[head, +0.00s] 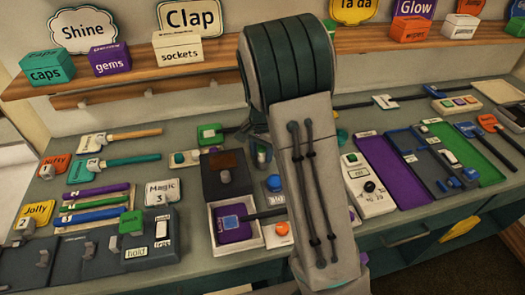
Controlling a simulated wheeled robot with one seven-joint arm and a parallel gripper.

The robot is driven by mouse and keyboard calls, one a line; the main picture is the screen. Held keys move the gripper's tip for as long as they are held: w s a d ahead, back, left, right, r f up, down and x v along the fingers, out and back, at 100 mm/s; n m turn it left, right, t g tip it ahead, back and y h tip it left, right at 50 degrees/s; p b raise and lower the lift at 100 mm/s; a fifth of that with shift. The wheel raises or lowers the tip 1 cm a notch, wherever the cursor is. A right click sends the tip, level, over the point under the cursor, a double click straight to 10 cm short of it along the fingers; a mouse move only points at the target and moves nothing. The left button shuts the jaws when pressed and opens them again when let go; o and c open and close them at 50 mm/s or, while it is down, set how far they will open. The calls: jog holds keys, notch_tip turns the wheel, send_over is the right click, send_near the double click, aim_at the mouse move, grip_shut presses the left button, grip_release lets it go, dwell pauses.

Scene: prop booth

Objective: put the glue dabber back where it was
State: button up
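I cannot tell for sure which thing is the glue dabber, as most labels are too small to read. A purple block with a blue square and a dark handle (236,222) lies in a white tray (213,243), left of my arm. Its handle runs right towards my arm. A white-headed tool with a long dark handle (385,101) and an orange-headed one (487,122) lie at the right. My arm crosses the middle of the head view, and my gripper does not show.
The grey bench (130,198) is crowded. Labelled boxes such as caps (46,68) and gems (110,60) stand on a wooden shelf (215,72). Dark boxes with latches stand front left. A purple panel (392,172) and a green tray (463,157) lie right.

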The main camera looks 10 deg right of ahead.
jog(key=shift+r, duration=0.15)
notch_tip(320, 180, up, 11)
jog(key=shift+r, duration=0.45)
jog(key=s+r+n+t, duration=0.2)
jog(key=s+n, duration=0.7)
jog(key=s, duration=1.5)
jog(key=shift+s+d+t, duration=0.15)
jog(key=shift+d+t, duration=0.05)
jog(key=shift+t, duration=0.4)
jog(key=shift+r, duration=0.1)
